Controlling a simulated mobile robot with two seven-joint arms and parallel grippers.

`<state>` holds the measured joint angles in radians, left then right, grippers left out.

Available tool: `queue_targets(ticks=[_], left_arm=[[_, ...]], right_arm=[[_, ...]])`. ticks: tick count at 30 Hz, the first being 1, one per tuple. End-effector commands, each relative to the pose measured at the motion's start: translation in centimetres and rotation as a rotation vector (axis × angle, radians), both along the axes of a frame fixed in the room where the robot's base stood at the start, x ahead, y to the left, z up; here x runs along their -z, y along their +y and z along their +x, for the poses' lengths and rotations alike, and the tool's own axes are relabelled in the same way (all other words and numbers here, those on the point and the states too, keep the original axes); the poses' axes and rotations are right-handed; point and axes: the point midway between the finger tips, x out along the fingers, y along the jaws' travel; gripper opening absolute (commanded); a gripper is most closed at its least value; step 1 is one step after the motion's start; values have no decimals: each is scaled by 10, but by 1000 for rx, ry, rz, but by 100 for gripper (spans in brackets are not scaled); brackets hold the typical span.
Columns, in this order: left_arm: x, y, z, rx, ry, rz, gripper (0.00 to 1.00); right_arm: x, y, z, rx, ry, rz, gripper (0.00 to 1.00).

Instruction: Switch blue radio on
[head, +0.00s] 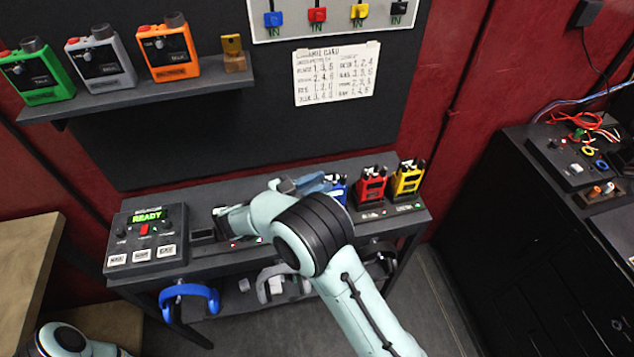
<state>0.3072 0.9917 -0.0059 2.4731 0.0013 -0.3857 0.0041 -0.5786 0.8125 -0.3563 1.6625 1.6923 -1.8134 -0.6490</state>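The blue radio (338,190) stands on the dark bench (190,268), left of a red radio (371,184) and a yellow radio (408,178). My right arm reaches over the bench from the lower right and hides much of the blue radio.
A console (146,235) reading "READY" stands at the bench's left end. Blue headphones (188,298) hang below the front edge. Green (38,78), grey (100,62) and orange (168,52) radios sit on a wall shelf. A paper chart (337,74) hangs above the bench.

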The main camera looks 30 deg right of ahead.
Motion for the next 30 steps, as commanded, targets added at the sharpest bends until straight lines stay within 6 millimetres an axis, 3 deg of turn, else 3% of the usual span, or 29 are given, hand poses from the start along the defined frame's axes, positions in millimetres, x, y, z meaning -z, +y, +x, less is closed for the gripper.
queue_targets(ticks=[10, 14, 17, 30], left_arm=[[0, 0, 0, 0, 0, 0, 43], [-1, 0, 1, 0, -1, 0, 43], [-3, 0, 2, 0, -2, 0, 43], [-16, 0, 16, 0, -18, 0, 43]], right_arm=[[-1, 0, 0, 0, 0, 0, 42], [-12, 0, 0, 1, -2, 1, 42], [-29, -1, 0, 1, -5, 2, 42], [-139, 0, 1, -1, -7, 2, 42]])
